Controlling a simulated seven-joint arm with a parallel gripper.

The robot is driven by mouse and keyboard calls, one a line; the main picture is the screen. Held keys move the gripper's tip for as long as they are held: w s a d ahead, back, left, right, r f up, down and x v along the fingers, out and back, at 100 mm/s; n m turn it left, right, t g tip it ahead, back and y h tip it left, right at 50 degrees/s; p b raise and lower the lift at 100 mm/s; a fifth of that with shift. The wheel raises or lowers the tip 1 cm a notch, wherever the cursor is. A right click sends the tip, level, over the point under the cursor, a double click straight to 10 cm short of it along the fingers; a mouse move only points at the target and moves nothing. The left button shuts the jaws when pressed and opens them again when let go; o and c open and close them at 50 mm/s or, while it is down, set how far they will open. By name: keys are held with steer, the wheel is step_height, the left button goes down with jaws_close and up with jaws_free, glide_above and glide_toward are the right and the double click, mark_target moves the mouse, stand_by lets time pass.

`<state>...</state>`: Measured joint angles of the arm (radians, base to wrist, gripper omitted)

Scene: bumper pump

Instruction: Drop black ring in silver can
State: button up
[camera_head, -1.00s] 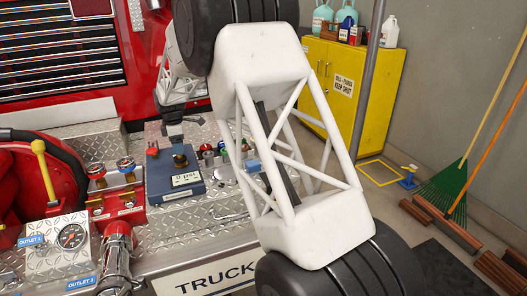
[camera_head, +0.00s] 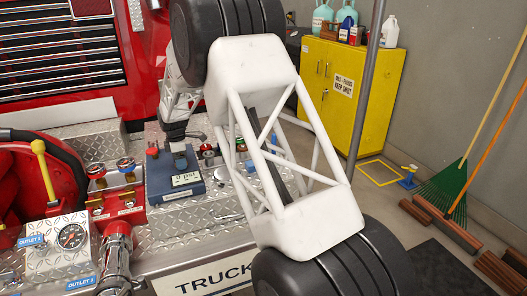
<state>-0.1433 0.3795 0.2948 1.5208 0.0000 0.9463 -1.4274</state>
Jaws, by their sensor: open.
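My gripper (camera_head: 178,146) is low over the back of the blue gauge box (camera_head: 176,180), beyond my large white arm link. It is open, small and partly hidden in this view. A small dark piece (camera_head: 180,160) shows on top of the box just under the fingers; I cannot tell whether it is the black ring or whether the fingers touch it. I cannot make out a silver can; my arm hides part of the tread-plate deck (camera_head: 205,215).
A red valve block (camera_head: 116,203) and a pressure gauge (camera_head: 71,236) stand left of the box. Several small coloured caps (camera_head: 208,152) lie right of it. A yellow cabinet (camera_head: 345,95), a grey pole (camera_head: 368,85) and brooms (camera_head: 447,195) are at the right.

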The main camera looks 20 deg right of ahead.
steer(key=c, duration=0.6)
steer(key=shift+r, duration=0.25)
steer(key=shift+r, duration=2.25)
steer(key=w+d, duration=0.1)
steer(key=d, duration=0.5)
steer(key=w+d, duration=0.1)
steer(key=d, duration=0.5)
steer(key=w+d, duration=0.1)
steer(key=d, duration=0.5)
steer(key=shift+f, duration=0.25)
steer(key=d, duration=1.7)
steer(key=shift+s+d+f, duration=0.25)
steer(key=shift+d, duration=0.05)
